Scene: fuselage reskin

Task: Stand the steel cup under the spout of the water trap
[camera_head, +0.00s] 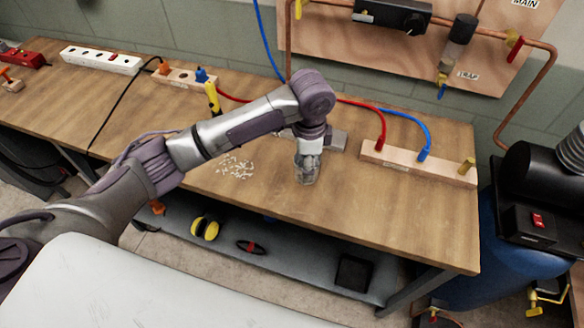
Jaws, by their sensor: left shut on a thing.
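My left gripper (308,158) reaches over the workbench and points down. It is shut on a small shiny grey thing, which looks like the steel cup (307,174), low over or on the bench top; I cannot tell if it touches the wood. The gripper hides part of the cup. The water trap (463,28) is on the wooden wall panel at the upper right, beside a TRAP label. Its spout (442,80), with a blue tip, hangs down above the bench's back edge, to the right of and behind my gripper. My right gripper is not in view.
A wooden terminal strip (418,165) with red and blue plugs lies at the bench's right. A grey block (335,139) stands just behind the gripper. White scraps (236,168) lie to its left. Copper pipe (540,75) runs down at right. Bare bench (380,215) lies in front.

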